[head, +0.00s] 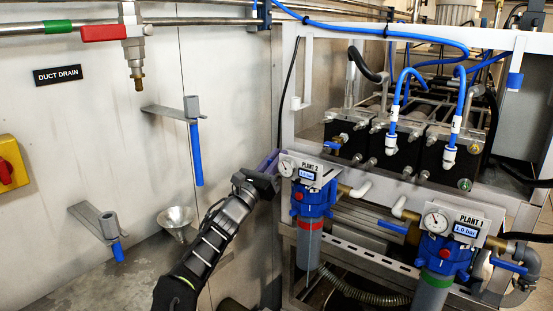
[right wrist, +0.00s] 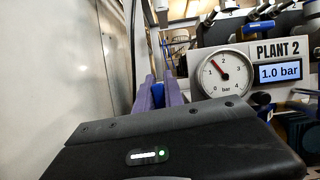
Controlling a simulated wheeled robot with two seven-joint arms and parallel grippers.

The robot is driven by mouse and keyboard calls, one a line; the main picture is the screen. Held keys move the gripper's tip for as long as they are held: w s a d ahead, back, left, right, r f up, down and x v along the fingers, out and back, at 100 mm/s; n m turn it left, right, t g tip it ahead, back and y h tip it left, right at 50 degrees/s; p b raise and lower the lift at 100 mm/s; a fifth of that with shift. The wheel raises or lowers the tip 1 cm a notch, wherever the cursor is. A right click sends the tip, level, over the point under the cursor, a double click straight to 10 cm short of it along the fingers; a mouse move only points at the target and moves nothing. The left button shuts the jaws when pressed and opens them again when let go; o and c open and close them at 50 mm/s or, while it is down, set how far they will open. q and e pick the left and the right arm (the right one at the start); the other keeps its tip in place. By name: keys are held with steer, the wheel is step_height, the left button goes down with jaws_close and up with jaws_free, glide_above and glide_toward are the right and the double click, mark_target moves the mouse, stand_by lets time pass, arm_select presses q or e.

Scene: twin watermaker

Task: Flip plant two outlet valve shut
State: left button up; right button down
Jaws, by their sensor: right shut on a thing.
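The plant 2 unit (head: 313,195) has a blue filter head, a round gauge (right wrist: 222,73) and a display (right wrist: 280,72) reading 1.0 bar. My right gripper (head: 268,162) is at the left side of this unit, beside the gauge. In the right wrist view its purple fingers (right wrist: 160,92) are closed around a blue piece (right wrist: 157,95), which looks like a valve handle. The valve body and most of that handle are hidden, so I cannot tell the valve's position. My left gripper is not in view.
The plant 1 unit (head: 440,248), with blue levers, stands to the right. A metal funnel (head: 176,220) and wall brackets (head: 190,110) are on the left. A red-handled drain valve (head: 105,33) is above them. The metal frame (head: 290,100) rises close behind my right gripper.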

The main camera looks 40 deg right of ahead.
steer(key=shift+s+d+m+g, duration=0.15)
steer(key=shift+m+g, duration=0.25)
steer(key=shift+m, duration=0.4)
steer(key=c, duration=1.7)
jaws_free()
steer(key=v, duration=0.8)
